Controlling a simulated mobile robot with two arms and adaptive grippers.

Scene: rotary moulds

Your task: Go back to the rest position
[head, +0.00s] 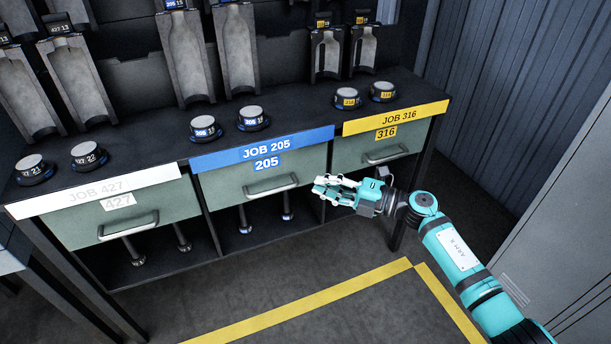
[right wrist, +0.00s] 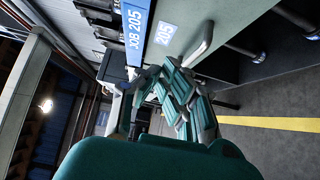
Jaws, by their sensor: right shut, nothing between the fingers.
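My right gripper (head: 337,190) is shut and empty in the head view. It hangs in front of the cabinet, to the right of the handle (head: 271,187) of the JOB 205 drawer (head: 225,183) and below the JOB 316 drawer (head: 352,157). In the right wrist view my right gripper's fingers (right wrist: 180,95) show in front of the JOB 205 drawer front, with its handle (right wrist: 203,40) beside them. I cannot tell in the head view whether the gripper touches the drawer. My left gripper is not in view.
A dark cabinet top (head: 290,122) carries several round moulds, with grey holders behind. The JOB 427 drawer (head: 125,210) is at the left. Yellow tape (head: 300,302) marks the floor. A corrugated wall (head: 520,80) and a grey locker (head: 570,220) stand at the right.

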